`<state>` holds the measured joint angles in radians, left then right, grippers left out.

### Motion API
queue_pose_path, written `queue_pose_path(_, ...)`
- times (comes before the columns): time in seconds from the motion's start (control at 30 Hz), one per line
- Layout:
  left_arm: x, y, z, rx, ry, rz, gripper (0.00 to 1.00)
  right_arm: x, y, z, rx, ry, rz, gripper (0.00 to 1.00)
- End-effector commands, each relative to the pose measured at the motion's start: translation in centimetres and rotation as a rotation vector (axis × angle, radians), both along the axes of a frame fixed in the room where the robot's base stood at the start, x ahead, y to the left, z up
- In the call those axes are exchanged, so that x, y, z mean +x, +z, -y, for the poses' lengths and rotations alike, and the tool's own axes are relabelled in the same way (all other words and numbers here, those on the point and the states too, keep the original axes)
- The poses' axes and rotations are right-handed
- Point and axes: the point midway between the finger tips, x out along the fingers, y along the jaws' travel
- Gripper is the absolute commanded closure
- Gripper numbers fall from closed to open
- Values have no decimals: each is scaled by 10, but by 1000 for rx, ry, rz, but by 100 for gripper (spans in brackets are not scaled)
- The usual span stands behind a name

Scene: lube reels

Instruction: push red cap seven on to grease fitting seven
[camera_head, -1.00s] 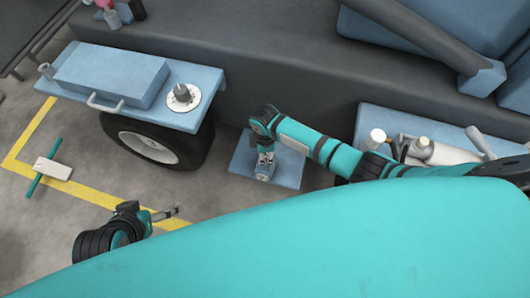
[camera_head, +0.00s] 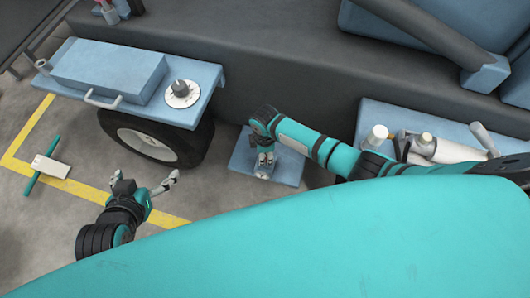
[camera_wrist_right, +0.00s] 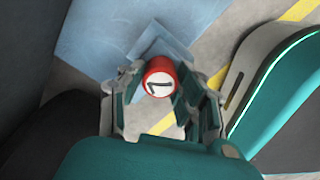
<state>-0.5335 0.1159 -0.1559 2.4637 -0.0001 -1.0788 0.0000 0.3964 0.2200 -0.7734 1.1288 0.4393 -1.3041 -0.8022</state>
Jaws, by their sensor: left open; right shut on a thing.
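Red cap seven (camera_wrist_right: 159,78) shows in the right wrist view, with a dark 7 on its white end face. My right gripper (camera_head: 264,163) is shut on it, one finger on each side. In the head view this gripper points down over a blue step plate (camera_head: 286,169); the cap cannot be made out there. Grease fitting seven is not visible, and I cannot tell whether the cap touches it. My left gripper (camera_head: 169,184) is open and empty above the floor at the lower left.
A blue fender deck (camera_head: 204,97) with a box (camera_head: 112,72) and a grey round fitting (camera_head: 182,92) stands above a black tyre (camera_head: 165,143). A blue shelf (camera_head: 375,112) with pale cylinders is at right.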

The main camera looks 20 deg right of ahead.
Motion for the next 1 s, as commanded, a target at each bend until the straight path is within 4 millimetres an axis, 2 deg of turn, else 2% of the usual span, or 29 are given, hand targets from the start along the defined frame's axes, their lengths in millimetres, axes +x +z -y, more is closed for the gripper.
queue_pose_path(0.47, 4, 3, 1, -6, -1, 26, 0, 0, -2, 0, 0, 0, 0, 87)
queue_pose_path(0.5, 4, 3, 1, -6, -1, 26, 0, 0, -2, 0, 0, 0, 0, 63)
queue_pose_path(0.67, 4, 3, 1, -6, -1, 26, 0, 0, -2, 0, 0, 0, 0, 42)
queue_pose_path(0.7, 4, 3, 1, -6, -1, 25, 0, 0, -2, 0, 0, 0, 0, 40)
queue_pose_path(1.0, 3, 3, 2, -7, -3, 23, 0, 0, 1, 0, 1, 0, 1, 40)
